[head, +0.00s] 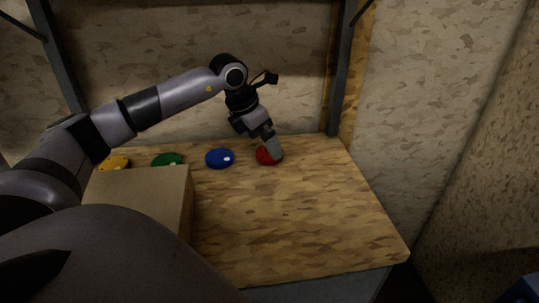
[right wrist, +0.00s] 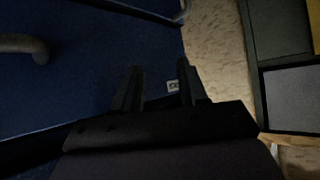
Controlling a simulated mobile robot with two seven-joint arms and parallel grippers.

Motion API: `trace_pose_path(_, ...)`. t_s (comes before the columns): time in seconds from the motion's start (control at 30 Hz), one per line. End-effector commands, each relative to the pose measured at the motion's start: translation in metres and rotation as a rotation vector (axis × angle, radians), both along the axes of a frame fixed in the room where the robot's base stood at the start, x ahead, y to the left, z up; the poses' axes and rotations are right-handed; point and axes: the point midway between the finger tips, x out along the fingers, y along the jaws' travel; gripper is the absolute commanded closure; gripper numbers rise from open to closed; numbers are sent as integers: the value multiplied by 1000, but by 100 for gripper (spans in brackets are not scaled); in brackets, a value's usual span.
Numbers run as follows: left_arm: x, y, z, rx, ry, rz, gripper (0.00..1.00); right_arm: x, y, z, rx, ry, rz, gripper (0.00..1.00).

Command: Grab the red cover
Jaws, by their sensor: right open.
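The red cover (head: 264,157) is a small round disc lying near the back edge of the wooden table (head: 300,215). My left gripper (head: 274,152) points down at it from above, with its fingers over the cover's right side. The fingers hide part of the cover. The view is too small to tell whether they are open or shut, or whether they grip it. My right gripper (right wrist: 159,72) shows in the right wrist view, open with nothing between its fingers, away from the covers.
A blue cover (head: 219,158), a green cover (head: 167,159) and a yellow cover (head: 115,163) lie in a row left of the red one. A cardboard box (head: 150,190) stands at the table's left front. The table's right half is clear. Dark posts (head: 344,70) rise behind.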

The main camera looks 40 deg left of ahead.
Motion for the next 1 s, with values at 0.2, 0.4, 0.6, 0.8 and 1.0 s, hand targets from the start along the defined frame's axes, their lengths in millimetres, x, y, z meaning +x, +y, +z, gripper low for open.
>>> trace_pose_path(0.2, 11, -4, -26, -2, 1, -1, 0, 0, -1, -1, -1, 0, 0, 57)
trace_pose_path(0.4, 11, -4, -28, -1, 1, 0, 0, -1, -1, -2, -3, 3, -1, 57)
trace_pose_path(0.6, 11, -3, -28, -1, 1, 0, 46, 0, -2, -2, -3, 2, -3, 57)
trace_pose_path(0.8, 12, -3, -27, -1, -1, 0, 64, 0, -1, -2, -1, 2, -6, 57)
trace_pose_path(1.0, 12, -3, -19, -1, -4, 0, 64, 1, -1, -1, 2, 2, -8, 57)
